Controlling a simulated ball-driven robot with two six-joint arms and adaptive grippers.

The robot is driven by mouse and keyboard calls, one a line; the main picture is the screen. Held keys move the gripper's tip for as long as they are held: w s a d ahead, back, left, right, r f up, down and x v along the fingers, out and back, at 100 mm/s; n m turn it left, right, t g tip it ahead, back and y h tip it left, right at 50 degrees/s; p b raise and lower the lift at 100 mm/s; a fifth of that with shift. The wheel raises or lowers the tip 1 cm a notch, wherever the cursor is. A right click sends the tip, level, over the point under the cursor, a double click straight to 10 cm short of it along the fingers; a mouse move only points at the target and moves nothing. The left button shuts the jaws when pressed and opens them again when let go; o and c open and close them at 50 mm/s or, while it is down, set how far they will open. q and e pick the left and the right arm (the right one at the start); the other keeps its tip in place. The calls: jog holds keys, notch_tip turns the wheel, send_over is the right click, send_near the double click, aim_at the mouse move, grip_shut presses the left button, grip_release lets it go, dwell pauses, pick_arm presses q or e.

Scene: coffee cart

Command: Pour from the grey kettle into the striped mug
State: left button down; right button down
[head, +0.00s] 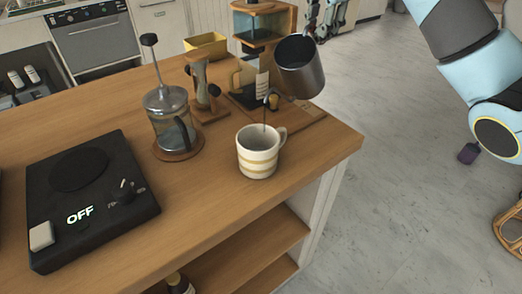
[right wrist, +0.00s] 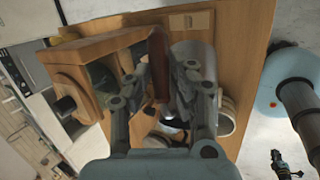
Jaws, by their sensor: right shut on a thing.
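The grey kettle (head: 300,68) is held in the air above the far right part of the wooden counter, strongly tilted. Its thin spout points down over the striped mug (head: 258,160), and a thin line runs from the spout tip into the mug's opening. The mug, cream with tan bands, stands upright near the counter's right edge. My right gripper (head: 322,20) is partly hidden behind the kettle. In the right wrist view, the gripper (right wrist: 160,80) is shut on the kettle's brown handle (right wrist: 160,62), with the grey body (right wrist: 190,60) beside it. The mug's contents are hidden.
A glass press (head: 168,118) stands on a round wooden coaster left of the mug. A black hot plate (head: 85,235) reading OFF lies at the front left. A wooden grinder (head: 203,90), a yellow box (head: 206,47) and a wooden coffee stand (head: 265,22) are behind.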

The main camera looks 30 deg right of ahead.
dwell(0.3)
jog(key=shift+w+d+f+y, duration=0.1)
jog(key=shift+d+f+y, duration=0.15)
jog(key=shift+f, duration=0.2)
jog(key=shift+w+d+f+y, duration=0.15)
jog(key=shift+f+y, duration=0.1)
jog(key=shift+f, duration=0.15)
jog(key=shift+s+a+r, duration=0.1)
jog(key=shift+r, duration=0.05)
jog(key=shift+a+r, duration=0.1)
jog(key=shift+r, duration=0.15)
jog(key=shift+r, duration=0.1)
dwell(0.4)
jog(key=shift+s+a+r+h, duration=0.1)
jog(key=shift+a+r+h, duration=0.15)
jog(key=shift+h, duration=0.25)
jog(key=shift+r, duration=0.1)
jog(key=shift+s+a+r+h, duration=0.1)
jog(key=shift+a+r+h, duration=0.15)
jog(key=shift+r, duration=0.25)
dwell(2.0)
